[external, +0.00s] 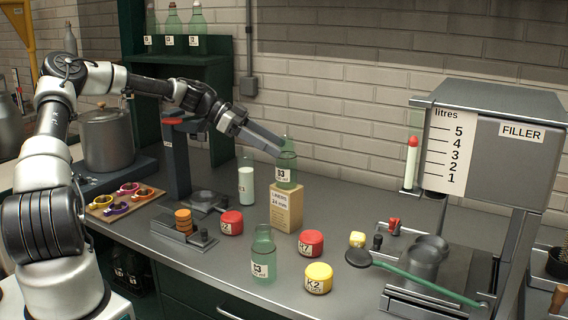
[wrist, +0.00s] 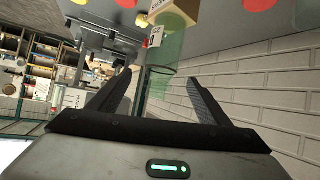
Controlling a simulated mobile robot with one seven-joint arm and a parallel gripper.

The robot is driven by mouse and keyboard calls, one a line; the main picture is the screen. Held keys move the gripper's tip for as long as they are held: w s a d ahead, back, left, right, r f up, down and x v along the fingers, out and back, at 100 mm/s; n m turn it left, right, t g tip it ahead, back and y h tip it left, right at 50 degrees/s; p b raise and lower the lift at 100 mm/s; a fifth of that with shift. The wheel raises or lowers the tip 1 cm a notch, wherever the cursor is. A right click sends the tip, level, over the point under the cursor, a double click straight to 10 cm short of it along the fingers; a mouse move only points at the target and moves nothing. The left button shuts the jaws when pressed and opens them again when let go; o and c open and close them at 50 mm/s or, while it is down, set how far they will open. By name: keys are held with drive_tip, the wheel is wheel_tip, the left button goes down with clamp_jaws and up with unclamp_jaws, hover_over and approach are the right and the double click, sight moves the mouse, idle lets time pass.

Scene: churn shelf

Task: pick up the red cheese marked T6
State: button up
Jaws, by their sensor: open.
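Two red cheeses stand on the grey counter: one (external: 231,223) left of the cardboard box, one (external: 311,243) right of it. Their labels are too small to read surely; I cannot make out T6 on either. My gripper (external: 279,147) is open, high above the counter, at the green bottle marked S3 (external: 286,172). In the wrist view the bottle (wrist: 166,82) shows between and beyond the open fingers (wrist: 159,78); I cannot tell whether they touch it. Part of a red cheese (wrist: 258,4) shows at that view's top edge.
The S3 bottle stands on a cardboard box (external: 287,208). A second green bottle (external: 263,255), a white-filled bottle (external: 246,180) and a yellow cheese (external: 318,278) stand around it.

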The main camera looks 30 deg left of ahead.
sight(293, 157)
drive_tip(key=d+f+y, duration=0.1)
drive_tip(key=w+d+f, duration=0.1)
drive_tip(key=d, duration=0.1)
drive_tip(key=w+d+f+n+y, duration=0.1)
drive_tip(key=d+f, duration=0.1)
drive_tip(key=shift+w+d+g+y+b, duration=0.1)
drive_tip(key=shift+w+g+y+b, duration=0.1)
drive_tip(key=shift+g+y+b, duration=0.15)
drive_tip(key=w+d+r+n+y, duration=0.1)
drive_tip(key=w+d+n+y, duration=0.15)
drive_tip(key=w+d, duration=0.2)
drive_tip(key=w+a+f+n+y+b, duration=0.15)
drive_tip(key=a+n+y, duration=0.45)
drive_tip(key=a+n, duration=0.6)
drive_tip(key=shift+m+t, duration=0.45)
drive_tip(key=shift+m, duration=0.5)
drive_tip(key=x, duration=0.4)
drive_tip(key=a+x, duration=0.1)
drive_tip(key=x, duration=0.3)
drive_tip(key=a+x, duration=0.1)
drive_tip(key=x, duration=0.3)
drive_tip(key=shift+w+a+r+p, duration=0.1)
drive_tip(key=shift+w+a+p, duration=0.1)
drive_tip(key=shift+p, duration=0.2)
drive_tip(key=shift+s+d+x, duration=0.1)
drive_tip(key=shift+x, duration=1.25)
drive_tip(key=shift+s+d+x, duration=0.1)
drive_tip(key=shift+x, duration=1.25)
drive_tip(key=c, duration=1.2)
